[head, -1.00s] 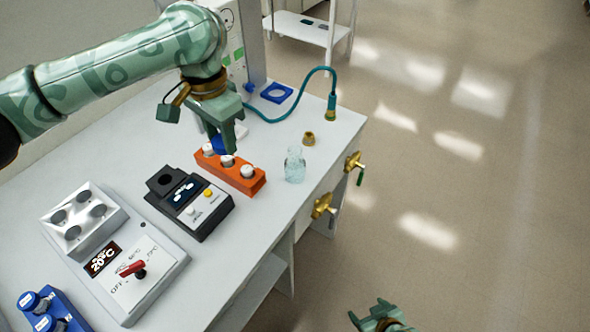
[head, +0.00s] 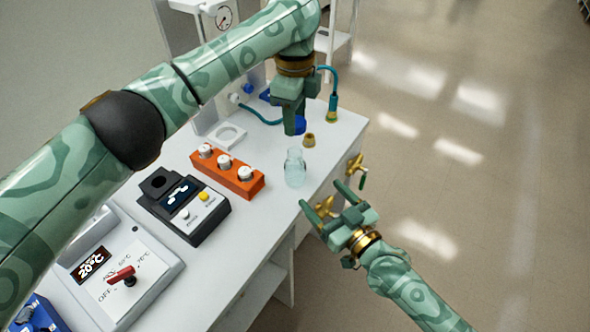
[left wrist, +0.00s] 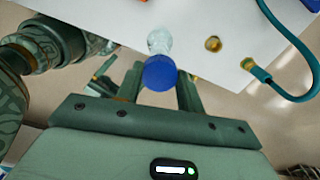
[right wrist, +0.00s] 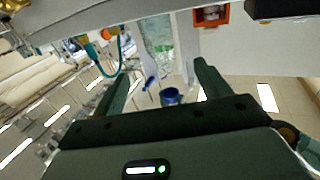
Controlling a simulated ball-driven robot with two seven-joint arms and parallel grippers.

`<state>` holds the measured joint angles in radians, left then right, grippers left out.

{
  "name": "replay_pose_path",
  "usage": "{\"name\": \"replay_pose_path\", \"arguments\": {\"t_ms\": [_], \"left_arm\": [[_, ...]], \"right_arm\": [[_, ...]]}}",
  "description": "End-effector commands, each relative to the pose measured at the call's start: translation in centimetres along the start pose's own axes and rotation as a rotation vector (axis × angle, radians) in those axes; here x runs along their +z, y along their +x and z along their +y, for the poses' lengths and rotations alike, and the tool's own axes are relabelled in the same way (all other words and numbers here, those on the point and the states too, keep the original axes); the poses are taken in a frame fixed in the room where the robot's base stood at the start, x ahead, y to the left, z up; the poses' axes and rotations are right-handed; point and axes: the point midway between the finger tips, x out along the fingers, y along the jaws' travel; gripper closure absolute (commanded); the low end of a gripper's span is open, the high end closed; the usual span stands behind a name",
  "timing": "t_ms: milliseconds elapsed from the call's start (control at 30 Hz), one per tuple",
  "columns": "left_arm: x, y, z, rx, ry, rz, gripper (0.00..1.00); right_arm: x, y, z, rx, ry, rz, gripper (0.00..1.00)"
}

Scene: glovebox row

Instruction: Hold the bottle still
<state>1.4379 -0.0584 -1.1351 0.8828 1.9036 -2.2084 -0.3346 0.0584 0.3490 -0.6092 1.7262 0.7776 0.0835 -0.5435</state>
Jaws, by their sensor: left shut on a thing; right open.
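The clear glass bottle (head: 294,168) stands upright on the bench near its right edge. It shows beyond the fingers in the left wrist view (left wrist: 159,41) and at the top in the right wrist view (right wrist: 156,42). My left gripper (head: 296,118) is shut on a blue cap (left wrist: 160,73) and holds it above and behind the bottle, apart from it. My right gripper (head: 322,196) is open and empty at the bench's front edge, its fingers pointing toward the bottle without touching it.
An orange rack (head: 228,170) with white-capped vials stands left of the bottle, by a black device (head: 184,206). A small brass piece (head: 309,140) sits behind the bottle. Brass valves (head: 354,166) stick out from the bench front. A teal hose (head: 262,117) lies behind.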

Motion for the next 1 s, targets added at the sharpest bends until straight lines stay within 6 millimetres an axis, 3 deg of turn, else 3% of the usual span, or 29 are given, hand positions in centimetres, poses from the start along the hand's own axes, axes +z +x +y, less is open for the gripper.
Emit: {"name": "replay_pose_path", "arguments": {"t_ms": [267, 700, 1000], "left_arm": [[0.0, 0.0, 0.0, 0.0, -0.001, 0.0, 0.83], [0.0, 0.0, 0.0, 0.0, -0.002, 0.0, 0.83], [0.0, 0.0, 0.0, 0.0, -0.002, 0.0, 0.83]], "right_arm": [[0.0, 2.1, 0.0, 0.001, 0.001, 0.001, 0.25], [0.1, 10.0, 0.0, 0.0, -0.001, -0.001, 0.25], [0.1, 12.0, 0.0, 0.001, -0.001, -0.002, 0.25]]}}
